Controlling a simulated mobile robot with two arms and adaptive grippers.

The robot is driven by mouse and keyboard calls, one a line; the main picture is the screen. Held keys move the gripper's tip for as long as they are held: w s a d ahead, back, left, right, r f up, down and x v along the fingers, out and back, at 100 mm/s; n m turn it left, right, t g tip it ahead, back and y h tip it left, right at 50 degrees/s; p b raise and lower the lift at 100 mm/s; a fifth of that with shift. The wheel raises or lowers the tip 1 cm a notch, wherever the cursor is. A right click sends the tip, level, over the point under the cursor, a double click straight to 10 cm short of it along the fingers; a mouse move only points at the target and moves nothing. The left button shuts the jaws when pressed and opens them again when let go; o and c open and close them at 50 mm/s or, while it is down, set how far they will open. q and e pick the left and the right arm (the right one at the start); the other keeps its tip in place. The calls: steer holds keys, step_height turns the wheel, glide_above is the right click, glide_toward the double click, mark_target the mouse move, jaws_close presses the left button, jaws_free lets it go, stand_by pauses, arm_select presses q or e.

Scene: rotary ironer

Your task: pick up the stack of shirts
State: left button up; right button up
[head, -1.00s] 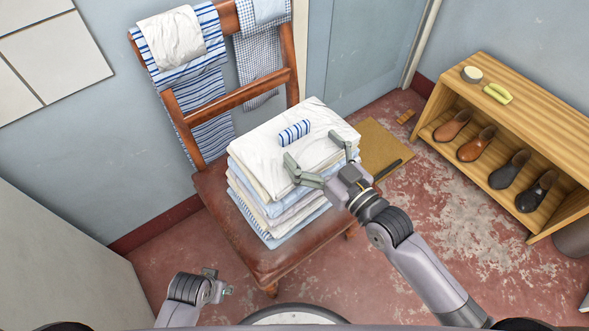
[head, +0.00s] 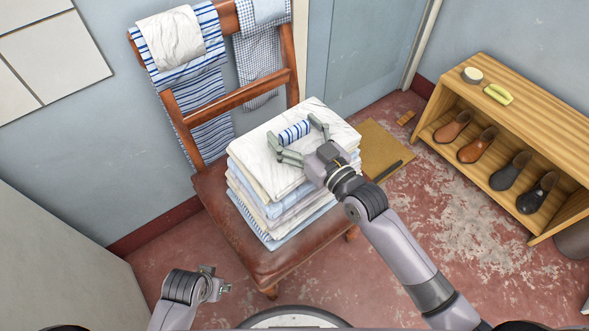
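A stack of folded shirts (head: 262,190), white, pale blue and checked, sits on the brown seat of a wooden chair (head: 215,208). A small rolled blue-and-white striped cloth (head: 295,132) lies on top of the stack. My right gripper (head: 294,137) is open over the top of the stack, its fingers spread on either side of the striped roll. Whether the fingers touch the roll or the top shirt I cannot tell. My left gripper (head: 219,280) is low at the front left, away from the chair and the stack; its fingers are small and partly seen.
Striped and checked cloths (head: 205,90) hang over the chair back. A wooden shoe rack (head: 520,110) with several shoes stands at the right. A tan board (head: 380,148) lies on the floor behind the stack.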

steer(key=c, duration=1.7)
steer(key=shift+r, duration=0.2)
steer(key=shift+c, duration=0.2)
